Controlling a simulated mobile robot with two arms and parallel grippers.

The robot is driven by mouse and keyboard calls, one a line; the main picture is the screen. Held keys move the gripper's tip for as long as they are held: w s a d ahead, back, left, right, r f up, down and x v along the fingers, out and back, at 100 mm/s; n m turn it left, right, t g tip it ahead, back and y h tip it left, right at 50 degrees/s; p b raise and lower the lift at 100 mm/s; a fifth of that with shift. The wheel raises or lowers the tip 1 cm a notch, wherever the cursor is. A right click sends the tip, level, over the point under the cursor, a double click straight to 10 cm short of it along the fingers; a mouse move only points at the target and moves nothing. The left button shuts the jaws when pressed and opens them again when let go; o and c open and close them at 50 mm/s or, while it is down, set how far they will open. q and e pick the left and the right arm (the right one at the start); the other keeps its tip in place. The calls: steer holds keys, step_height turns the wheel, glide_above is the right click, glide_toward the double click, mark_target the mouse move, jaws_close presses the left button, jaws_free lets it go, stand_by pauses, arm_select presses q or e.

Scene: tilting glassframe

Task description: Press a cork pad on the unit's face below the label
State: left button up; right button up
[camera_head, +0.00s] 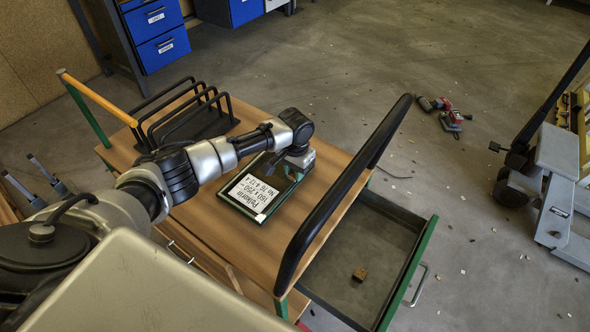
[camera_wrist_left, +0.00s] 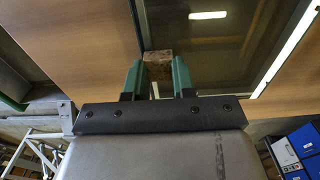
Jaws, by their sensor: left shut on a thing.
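The unit, a dark glass pane with a green frame (camera_head: 232,203), lies on the wooden cart top. Its white label (camera_head: 254,193) with black print faces up. My left gripper (camera_head: 292,172) is over the unit's far right end, beyond the label, and hides that end. In the left wrist view the green fingers of my left gripper (camera_wrist_left: 158,82) are shut on a brown speckled cork pad (camera_wrist_left: 158,66). The pad is at the dark glass edge (camera_wrist_left: 144,25); I cannot tell whether it touches the face. My right gripper is not in view.
A brown block (camera_head: 360,274) lies in the open drawer (camera_head: 420,262) below the cart's right side. A black handrail (camera_head: 345,190) rises along that side. A black wire rack (camera_head: 190,118) stands at the back left of the cart top (camera_head: 185,232).

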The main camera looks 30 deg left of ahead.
arm_select(q)
steer(key=o, duration=1)
steer(key=shift+c, duration=0.2)
steer(key=shift+r, duration=0.1)
steer(key=shift+r+p, duration=2.9)
steer(key=shift+p, duration=0.4)
steer(key=shift+f, duration=0.1)
